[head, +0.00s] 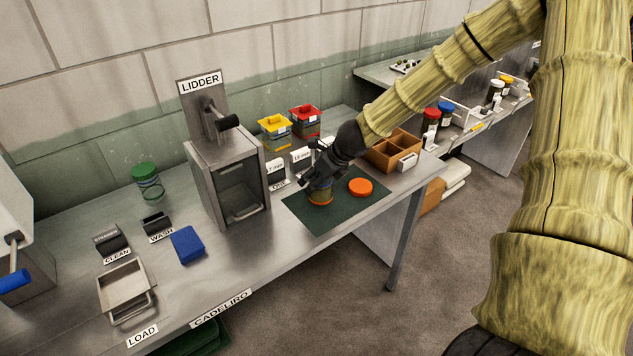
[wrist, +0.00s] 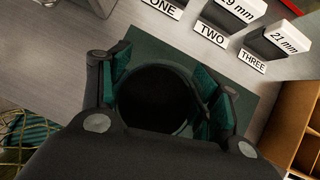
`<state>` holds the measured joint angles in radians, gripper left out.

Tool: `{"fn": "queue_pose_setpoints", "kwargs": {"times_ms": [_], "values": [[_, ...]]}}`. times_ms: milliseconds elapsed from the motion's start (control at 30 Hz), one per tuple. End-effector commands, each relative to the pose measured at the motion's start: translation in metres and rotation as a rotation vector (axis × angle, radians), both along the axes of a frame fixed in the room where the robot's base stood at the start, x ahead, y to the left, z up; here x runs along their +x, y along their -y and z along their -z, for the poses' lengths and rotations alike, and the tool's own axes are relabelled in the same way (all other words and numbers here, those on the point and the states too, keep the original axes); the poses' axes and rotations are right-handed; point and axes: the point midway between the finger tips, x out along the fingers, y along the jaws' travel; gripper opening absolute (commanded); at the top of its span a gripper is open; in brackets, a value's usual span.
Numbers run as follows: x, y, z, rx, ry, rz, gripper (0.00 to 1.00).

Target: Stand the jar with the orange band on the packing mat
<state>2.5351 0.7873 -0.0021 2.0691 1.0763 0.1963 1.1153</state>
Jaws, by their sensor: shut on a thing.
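The jar with the orange band (head: 320,196) is upright, or nearly so, at the left part of the dark green packing mat (head: 338,217). My gripper (head: 320,182) is shut on it from above, and the fingers hide its upper part. In the wrist view the jar's dark round mouth (wrist: 155,98) sits between my two green-padded fingers, with the mat (wrist: 150,48) behind it. I cannot tell whether its base touches the mat.
The lidder (head: 228,170) stands to the left. Signs and yellow- and red-topped containers (head: 275,132) stand behind. A wooden divided box (head: 392,152) is at the right.

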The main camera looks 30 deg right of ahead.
Motion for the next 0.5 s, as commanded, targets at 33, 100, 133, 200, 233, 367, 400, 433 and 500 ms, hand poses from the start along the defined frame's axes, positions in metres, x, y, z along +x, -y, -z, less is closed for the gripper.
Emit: {"fn": "queue_pose_setpoints", "kwargs": {"times_ms": [33, 100, 133, 200, 233, 367, 400, 433, 500], "values": [[0.003, 0.001, -0.001, 0.001, -0.001, -0.001, 0.28], [0.005, 0.002, 0.000, 0.001, 0.001, -0.001, 0.28], [0.006, 0.003, 0.000, 0.001, 0.001, -0.001, 0.28], [0.006, 0.003, 0.003, 0.002, 0.000, -0.001, 0.28], [0.006, 0.003, 0.005, 0.002, 0.000, -0.001, 0.28], [0.005, 0.003, 0.017, 0.004, -0.001, 0.000, 0.28], [0.005, 0.003, 0.021, 0.003, -0.001, 0.000, 0.28], [0.005, 0.003, 0.023, 0.003, -0.002, 0.000, 0.28], [0.005, 0.002, 0.028, 0.003, -0.001, -0.001, 0.28]]}}
